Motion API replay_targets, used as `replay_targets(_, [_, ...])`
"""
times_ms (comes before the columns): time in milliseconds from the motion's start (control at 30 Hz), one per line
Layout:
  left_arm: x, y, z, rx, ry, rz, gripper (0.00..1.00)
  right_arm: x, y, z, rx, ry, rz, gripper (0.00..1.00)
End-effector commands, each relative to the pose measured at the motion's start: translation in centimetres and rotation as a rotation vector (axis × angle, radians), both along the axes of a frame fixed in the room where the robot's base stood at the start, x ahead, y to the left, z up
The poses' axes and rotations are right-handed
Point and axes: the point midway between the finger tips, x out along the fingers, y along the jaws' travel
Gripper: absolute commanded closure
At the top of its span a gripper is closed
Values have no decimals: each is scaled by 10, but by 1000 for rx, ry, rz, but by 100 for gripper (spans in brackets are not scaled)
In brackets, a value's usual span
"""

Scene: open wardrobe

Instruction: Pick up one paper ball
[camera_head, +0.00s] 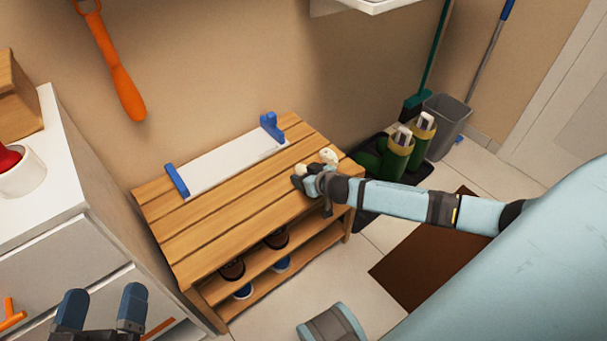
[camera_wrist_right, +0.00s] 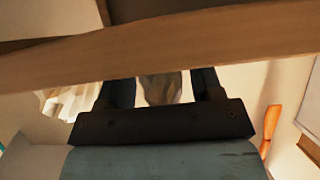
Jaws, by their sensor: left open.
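A pale crumpled paper ball (camera_head: 329,156) shows at the right end of the wooden bench, just beyond my right gripper (camera_head: 304,180). A small pale bit (camera_head: 300,167) shows close by it. In the right wrist view the fingers of my right gripper (camera_wrist_right: 163,88) stand apart, with a greyish-brown shape (camera_wrist_right: 160,88) between them. A plank hides the fingertips, so any grip is unclear. A crumpled pale thing (camera_wrist_right: 70,102) lies left of the fingers there. My left gripper (camera_head: 102,308) is open and empty at the lower left, by the white drawers.
The wooden bench (camera_head: 235,215) holds a white board with blue ends (camera_head: 235,160), and shoes stand on its lower shelf. Green boots (camera_head: 398,155) and a grey bin (camera_head: 447,115) stand to the right. A brown mat (camera_head: 425,255) lies on the floor.

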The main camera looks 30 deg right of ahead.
Motion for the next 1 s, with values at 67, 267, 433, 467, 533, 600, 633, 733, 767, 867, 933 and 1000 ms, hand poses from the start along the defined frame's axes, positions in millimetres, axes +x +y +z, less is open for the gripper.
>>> replay_targets(67, [0,0,0,0,-1,0,8,0,0,0,0,0,0,59])
replay_targets(267, [0,0,1,-1,-2,0,8,0,0,0,0,0,0,83])
replay_targets(433, [0,0,1,-1,-2,0,8,0,0,0,0,0,0,83])
replay_targets(467, [0,0,1,-1,-2,0,8,0,0,0,0,0,0,83])
replay_targets(533, [0,0,1,-1,-3,1,8,0,0,1,0,0,0,83])
replay_targets(600, [0,0,3,-2,-4,1,8,0,0,4,0,-1,0,83])
replay_targets(633, [0,0,5,-3,-6,1,8,0,0,6,0,-1,0,83])
replay_targets(733, [0,0,11,-8,-19,5,8,0,0,16,2,-2,0,83])
replay_targets(767, [0,1,14,-11,-25,7,8,0,0,20,1,-2,0,83])
replay_targets(867, [-2,2,23,-30,-55,21,8,0,0,38,1,-2,0,83])
replay_targets(933, [-2,3,35,-46,-85,30,8,0,0,56,2,-3,0,83])
replay_targets(1000, [-3,4,49,-63,-120,41,8,0,0,76,0,-3,0,83])
